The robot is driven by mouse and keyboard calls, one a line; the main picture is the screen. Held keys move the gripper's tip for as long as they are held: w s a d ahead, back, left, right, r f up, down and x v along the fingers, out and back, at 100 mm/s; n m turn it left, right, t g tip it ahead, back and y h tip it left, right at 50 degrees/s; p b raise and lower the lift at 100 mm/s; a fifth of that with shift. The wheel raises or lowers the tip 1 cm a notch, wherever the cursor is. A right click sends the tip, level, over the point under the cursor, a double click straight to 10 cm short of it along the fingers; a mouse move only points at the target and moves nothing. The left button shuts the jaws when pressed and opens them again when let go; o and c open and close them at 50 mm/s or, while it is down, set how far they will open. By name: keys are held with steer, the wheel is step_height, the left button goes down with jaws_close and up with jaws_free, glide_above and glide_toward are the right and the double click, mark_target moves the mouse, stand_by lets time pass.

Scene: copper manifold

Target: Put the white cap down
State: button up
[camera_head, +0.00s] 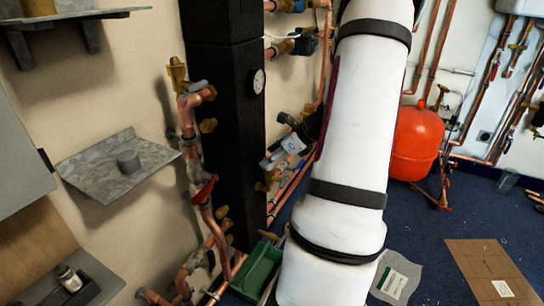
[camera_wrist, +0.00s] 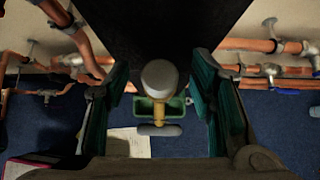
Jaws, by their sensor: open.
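A pale, rounded cap (camera_wrist: 158,76) shows in the wrist view, in the gap between the two fingers of my gripper (camera_wrist: 161,68). The fingers are dark teal and spread wide, with clear space between each finger and the cap. A yellow stem and a grey crossbar (camera_wrist: 159,129) show just below the cap. I cannot tell whether the cap rests on the stem. In the head view my white arm hangs down the middle and hides part of the pipework; the cap cannot be made out there with certainty.
A black column (camera_head: 222,125) with a gauge stands beside copper pipes and valves. A metal shelf (camera_head: 90,180) at the left bears a short grey cylinder (camera_head: 128,160). A green crate (camera_head: 258,270) is on the blue floor. A red tank (camera_head: 416,143) stands at the right.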

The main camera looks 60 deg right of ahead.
steer(key=shift+r+p, duration=0.45)
steer(key=shift+r, duration=0.25)
steer(key=a+p+v, duration=0.1)
steer(key=p+v, duration=0.2)
steer(key=v, duration=0.9)
steer(key=w+a+r+n+g+y, duration=0.1)
steer(key=w+a+r+n+g, duration=0.15)
steer(key=a+n, duration=0.45)
steer(key=w+a+r+n+g+y, duration=0.1)
steer(key=a+r+n, duration=0.25)
steer(key=a, duration=0.75)
steer(key=w+a+r+n+g+y, duration=0.1)
steer(key=w+a+r+n+g, duration=0.1)
steer(key=a+n, duration=0.55)
steer(key=s+a+r+n+g, duration=0.2)
steer(key=s+a+n, duration=0.4)
steer(key=a, duration=0.6)
steer(key=s+a+f+n+h, duration=0.1)
steer(key=s+a+n+h, duration=0.2)
steer(key=s+n, duration=0.7)
steer(key=shift+s+n+g+h, duration=0.35)
steer(key=shift+s+n+h, duration=0.05)
steer(key=shift+s+h, duration=0.15)
steer(key=shift+f, duration=0.15)
